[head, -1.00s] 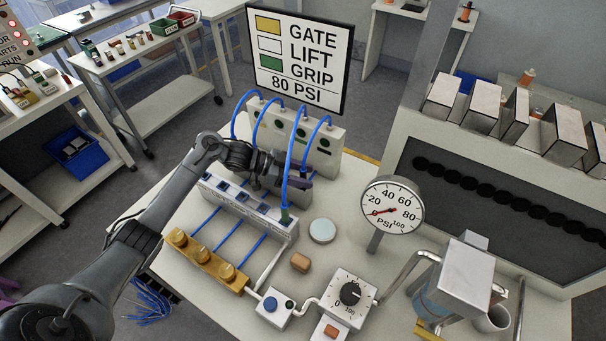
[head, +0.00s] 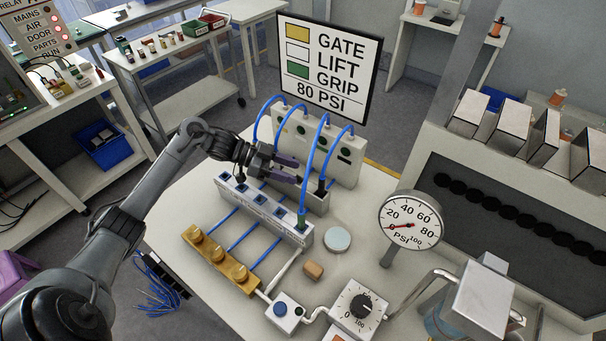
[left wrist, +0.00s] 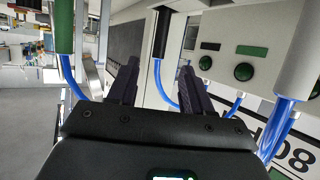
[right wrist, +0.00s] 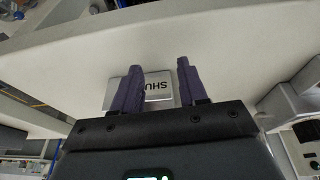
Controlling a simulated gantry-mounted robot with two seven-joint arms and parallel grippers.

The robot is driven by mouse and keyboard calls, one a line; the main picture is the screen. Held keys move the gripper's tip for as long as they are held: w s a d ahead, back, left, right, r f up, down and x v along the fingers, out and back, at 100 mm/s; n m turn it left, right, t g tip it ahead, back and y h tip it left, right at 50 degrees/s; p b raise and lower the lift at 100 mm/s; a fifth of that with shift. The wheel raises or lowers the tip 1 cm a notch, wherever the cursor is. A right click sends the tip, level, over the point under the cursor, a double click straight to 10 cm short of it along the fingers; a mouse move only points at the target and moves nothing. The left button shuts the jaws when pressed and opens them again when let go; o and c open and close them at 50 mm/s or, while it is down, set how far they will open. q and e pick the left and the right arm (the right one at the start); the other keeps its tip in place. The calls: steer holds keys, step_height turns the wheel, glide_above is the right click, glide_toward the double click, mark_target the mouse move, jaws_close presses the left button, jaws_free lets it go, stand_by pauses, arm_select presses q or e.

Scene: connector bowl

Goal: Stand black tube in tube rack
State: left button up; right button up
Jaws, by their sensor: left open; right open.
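The front socket block partly hides the rack, so I cannot see how deep the tube sits. My right gripper (right wrist: 158,82) is open and empty near a plate marked "SHU" (right wrist: 160,88).
The front socket block (head: 258,206) holds a green-ended tube (head: 303,219) at its right end. Several blue tubes arch from the grey back panel (head: 345,160) close to my left fingers. A gauge (head: 410,222) and round disc (head: 337,239) stand to the right.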

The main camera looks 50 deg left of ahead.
arm_select(q)
steer(key=shift+v, duration=0.85)
arm_select(e)
steer(key=shift+d, duration=0.1)
